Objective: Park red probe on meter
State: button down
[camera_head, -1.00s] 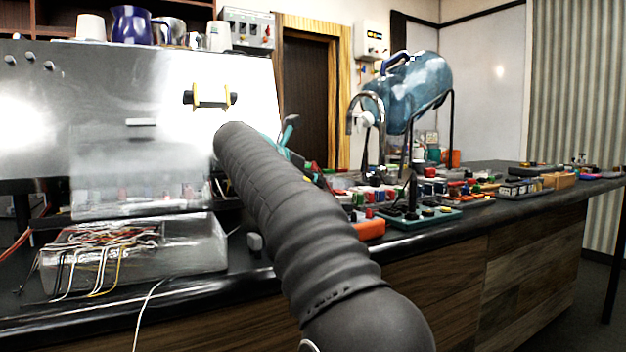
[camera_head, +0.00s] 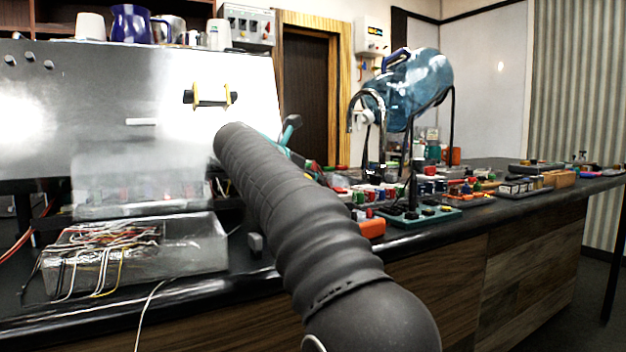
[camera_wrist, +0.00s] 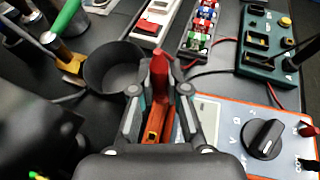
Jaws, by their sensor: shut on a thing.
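In the wrist view my gripper (camera_wrist: 160,94) is shut on the red probe (camera_wrist: 159,70), whose red end sticks out beyond the fingertips. The meter (camera_wrist: 231,133) lies just right of and partly under my gripper, with a pale face, an orange rim and a black dial (camera_wrist: 265,138). An orange-red part shows between the fingers; I cannot tell whether it belongs to the probe or the meter. Whether the probe touches the meter is hidden. In the head view my dark arm hides the gripper and probe; an orange block (camera_head: 371,228), possibly the meter's edge, shows beside it.
A black cup (camera_wrist: 112,72) stands close left of the fingers. A red-and-white switch box (camera_wrist: 157,22), a fuse strip (camera_wrist: 201,25) and a green terminal board (camera_wrist: 268,42) lie beyond.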

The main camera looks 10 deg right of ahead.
jog(key=shift+f+p, duration=0.6)
jog(key=shift+p, duration=0.25)
dwell(1.8)
jog(key=c, duration=1.1)
grip_release()
jog(key=v, duration=1.2)
